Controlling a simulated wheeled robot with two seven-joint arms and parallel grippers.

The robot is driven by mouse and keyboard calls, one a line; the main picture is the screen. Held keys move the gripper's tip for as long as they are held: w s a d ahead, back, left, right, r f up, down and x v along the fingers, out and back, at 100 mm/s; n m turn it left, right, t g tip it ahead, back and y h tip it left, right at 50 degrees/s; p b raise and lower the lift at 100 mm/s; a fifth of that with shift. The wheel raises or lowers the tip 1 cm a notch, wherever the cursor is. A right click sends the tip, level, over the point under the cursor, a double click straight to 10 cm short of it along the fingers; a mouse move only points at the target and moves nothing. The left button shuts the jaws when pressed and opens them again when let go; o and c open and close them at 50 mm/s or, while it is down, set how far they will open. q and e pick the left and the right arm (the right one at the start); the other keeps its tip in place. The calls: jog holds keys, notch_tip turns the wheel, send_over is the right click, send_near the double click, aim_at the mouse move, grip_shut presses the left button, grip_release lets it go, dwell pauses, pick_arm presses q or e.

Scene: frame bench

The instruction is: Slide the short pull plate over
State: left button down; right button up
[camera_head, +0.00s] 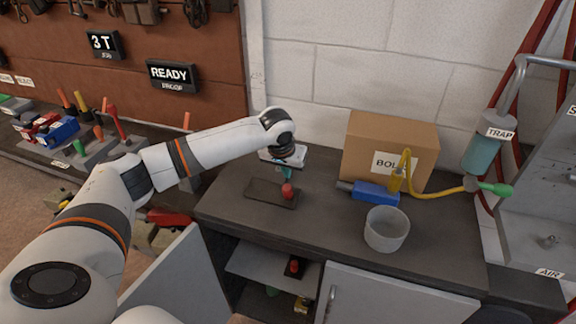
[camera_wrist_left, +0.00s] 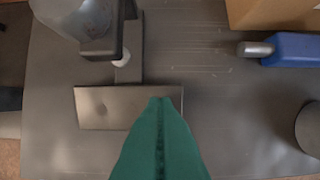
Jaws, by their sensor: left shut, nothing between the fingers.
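A short, dark, flat plate (camera_head: 262,194) lies on the bench top, with a red knob (camera_head: 288,191) at its right end. In the left wrist view the plate (camera_wrist_left: 105,110) lies flat, partly covered by my gripper's fingers, and the red knob does not show. My left gripper (camera_head: 287,177) points down just above the knob at the plate's right end. Its green fingers (camera_wrist_left: 159,102) are shut with nothing between them. I cannot tell whether the fingertips touch the knob. My right gripper is in neither view.
A cardboard box (camera_head: 391,140) stands behind, right of the gripper. A blue tool (camera_head: 375,193) with a yellow hose and a grey cup (camera_head: 386,231) are on the bench to the right. A cabinet door (camera_head: 180,280) hangs open below. Bench around the plate's front is clear.

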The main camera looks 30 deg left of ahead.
aim_at(284, 190)
pick_arm(q)
jog(key=x, duration=0.4)
jog(key=shift+w+f, duration=0.2)
jog(key=shift+f, duration=0.35)
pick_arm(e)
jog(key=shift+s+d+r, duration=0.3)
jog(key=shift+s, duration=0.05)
